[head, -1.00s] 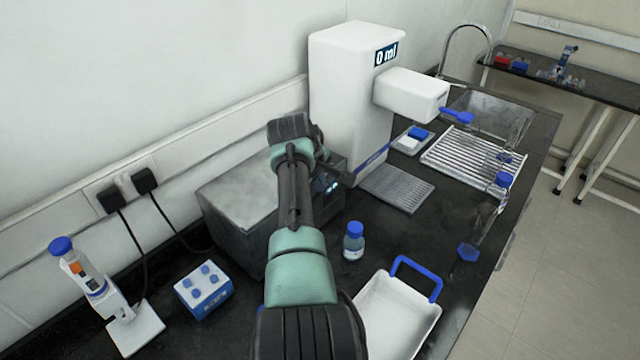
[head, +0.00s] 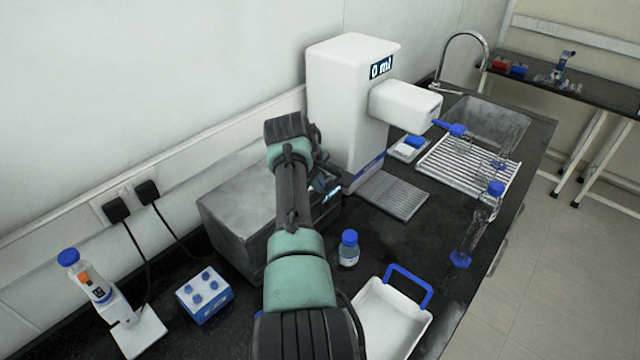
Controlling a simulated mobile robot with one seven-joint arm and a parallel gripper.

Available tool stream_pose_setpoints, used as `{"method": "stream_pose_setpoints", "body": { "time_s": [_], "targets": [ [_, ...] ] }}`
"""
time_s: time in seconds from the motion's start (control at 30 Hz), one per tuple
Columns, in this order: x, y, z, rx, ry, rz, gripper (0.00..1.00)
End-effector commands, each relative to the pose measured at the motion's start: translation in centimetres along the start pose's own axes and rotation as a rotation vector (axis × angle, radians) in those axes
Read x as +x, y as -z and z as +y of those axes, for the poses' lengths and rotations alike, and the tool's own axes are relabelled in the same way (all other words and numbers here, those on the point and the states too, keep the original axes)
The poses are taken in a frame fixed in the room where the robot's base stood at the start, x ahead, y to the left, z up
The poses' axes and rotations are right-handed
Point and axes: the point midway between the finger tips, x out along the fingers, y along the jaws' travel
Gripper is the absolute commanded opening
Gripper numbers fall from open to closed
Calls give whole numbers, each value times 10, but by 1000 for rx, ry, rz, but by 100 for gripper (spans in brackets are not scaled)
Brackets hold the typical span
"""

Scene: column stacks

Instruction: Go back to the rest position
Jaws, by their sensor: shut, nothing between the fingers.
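My arm rises from the bottom middle of the head view, with dark and green links, and bends at a dark joint above the grey box. My gripper (head: 322,184) shows only as a small dark part right of the arm, in front of the grey box's lit display. It is shut and empty. The arm hides most of it, and the fingers are hard to make out.
The grey box (head: 235,205) and white dispenser (head: 345,100) stand close to the arm. A blue-capped bottle (head: 348,250) and white tray (head: 390,325) lie to its right. A blue rack (head: 205,295) and pipette stand (head: 140,335) are at left.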

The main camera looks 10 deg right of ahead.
Motion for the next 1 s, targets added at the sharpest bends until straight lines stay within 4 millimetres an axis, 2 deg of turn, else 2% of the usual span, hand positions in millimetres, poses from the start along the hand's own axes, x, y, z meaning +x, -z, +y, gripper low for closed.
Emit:
{"method": "stream_pose_setpoints", "body": {
  "time_s": [0.3,0.43,0.6,0.77,0.87,1.0],
  "targets": [
    [-58,-1,34,3,-7,5,0],
    [-74,-1,43,1,-5,4,0],
    [-86,0,49,8,-13,14,0],
    [-105,20,63,86,-109,133,0],
    [-132,39,76,178,-210,278,0],
    [-188,59,89,317,-343,523,0]
  ]
}}
